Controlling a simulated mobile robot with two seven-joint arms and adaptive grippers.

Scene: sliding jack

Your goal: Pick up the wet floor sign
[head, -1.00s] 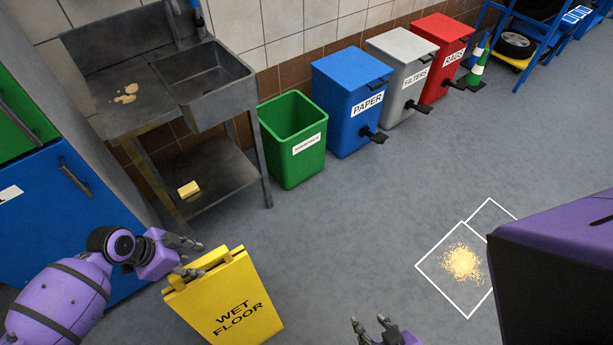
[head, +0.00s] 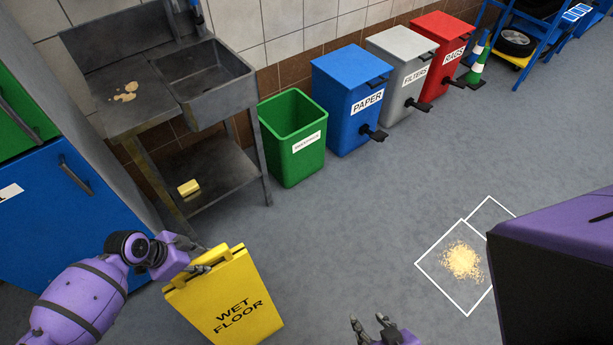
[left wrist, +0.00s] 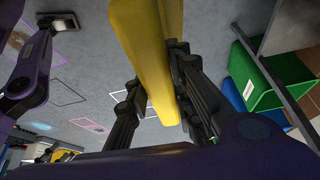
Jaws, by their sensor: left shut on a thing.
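The yellow wet floor sign (head: 232,300) stands at the lower left of the head view, with its black lettering facing me. My left gripper (head: 200,268) is at the sign's top edge. In the left wrist view, the fingers of my left gripper (left wrist: 155,100) lie on both sides of the yellow sign (left wrist: 150,65), shut on its top part. The sign's lower end is cut off by the head view's bottom edge. My right gripper (head: 372,330) shows at the bottom middle, fingers apart and empty.
A metal sink (head: 205,85) and blue cabinet (head: 60,225) stand on the left. Green (head: 295,145), blue (head: 350,100), grey (head: 402,75) and red (head: 443,60) bins line the wall. Yellow crumbs (head: 462,262) lie inside white floor outlines. The middle floor is clear.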

